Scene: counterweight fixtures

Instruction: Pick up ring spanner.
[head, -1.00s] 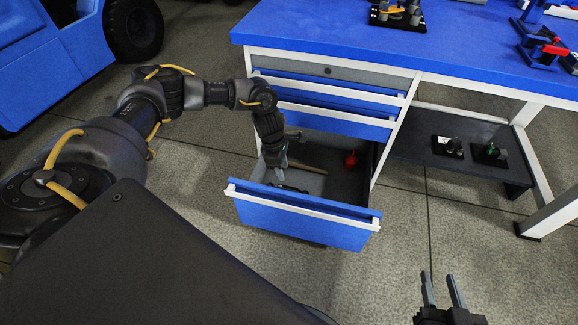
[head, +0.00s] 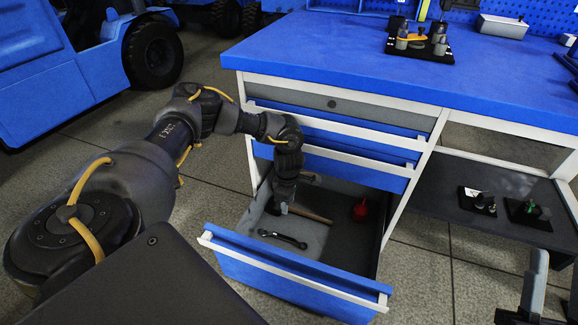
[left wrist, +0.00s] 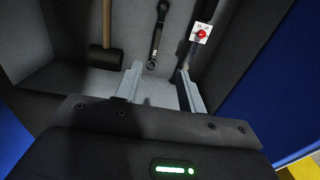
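The ring spanner (head: 283,239) is dark and lies on the grey floor of the open bottom drawer, near its front. In the left wrist view the spanner (left wrist: 157,35) lies beyond the fingertips, its lower ring end in line with the gap between them. My left gripper (head: 277,208) reaches down into the drawer behind the spanner in the head view. In the left wrist view its fingers (left wrist: 160,85) are apart with nothing between them. My right gripper (head: 553,285) is at the lower right edge, fingers apart and empty, partly cut off.
A hammer with a wooden handle (head: 312,215) and a red object (head: 360,210) also lie in the drawer. The blue drawer front (head: 290,280) and side walls surround them. Closed drawers and the blue worktop (head: 350,65) stand above. A dark lower shelf (head: 450,200) is at right.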

